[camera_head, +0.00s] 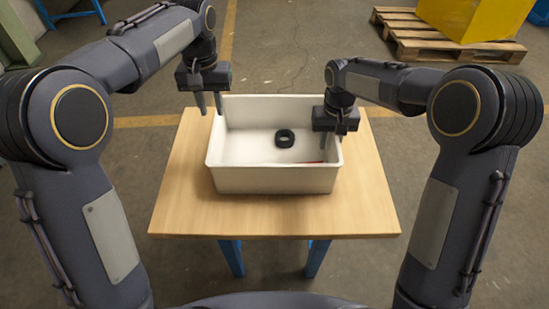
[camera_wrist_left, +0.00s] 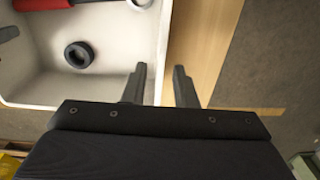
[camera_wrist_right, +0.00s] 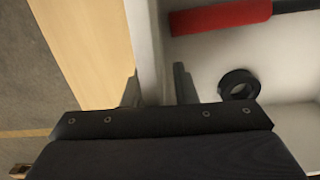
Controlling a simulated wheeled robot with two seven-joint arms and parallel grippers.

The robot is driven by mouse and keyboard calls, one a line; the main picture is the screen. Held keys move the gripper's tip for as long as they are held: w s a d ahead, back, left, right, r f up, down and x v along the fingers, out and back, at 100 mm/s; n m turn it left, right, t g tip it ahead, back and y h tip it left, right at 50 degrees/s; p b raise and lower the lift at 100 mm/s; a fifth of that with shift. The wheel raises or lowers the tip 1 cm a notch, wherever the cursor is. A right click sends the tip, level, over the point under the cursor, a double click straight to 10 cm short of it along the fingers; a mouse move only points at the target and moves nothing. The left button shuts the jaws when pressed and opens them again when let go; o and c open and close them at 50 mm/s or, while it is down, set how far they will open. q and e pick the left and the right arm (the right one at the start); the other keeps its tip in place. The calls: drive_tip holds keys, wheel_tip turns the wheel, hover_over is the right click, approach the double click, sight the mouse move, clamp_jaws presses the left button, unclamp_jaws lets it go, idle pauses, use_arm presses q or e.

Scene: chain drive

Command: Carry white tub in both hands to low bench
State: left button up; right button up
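The white tub (camera_head: 272,180) stands upright on a wooden-topped table (camera_head: 190,215) with blue legs. A black ring (camera_head: 285,138) and a red-handled tool (camera_wrist_right: 222,16) lie inside it; the tool is mostly hidden in the head view. My left gripper (camera_head: 209,104) is open at the tub's left wall, near the back corner. In the left wrist view, its fingers (camera_wrist_left: 160,85) are on either side of that wall. My right gripper (camera_head: 333,140) is open at the right wall. In the right wrist view, its fingers (camera_wrist_right: 156,87) also straddle the wall. I cannot identify a separate low bench.
A yellow box (camera_head: 478,18) sits on a wooden pallet (camera_head: 425,40) on the floor at the back right. A green frame (camera_head: 18,32) stands at the upper left. Bare concrete floor with yellow lines surrounds the table.

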use_arm(q)
wheel_tip(320, 180, up, 3)
drive_tip(key=shift+f, duration=0.2)
use_arm(e)
drive_tip(key=shift+r, duration=0.1)
wheel_tip(320, 180, up, 12)
drive_tip(key=shift+f, duration=0.1)
use_arm(q)
drive_tip(key=shift+a, duration=0.1)
idle(0.4)
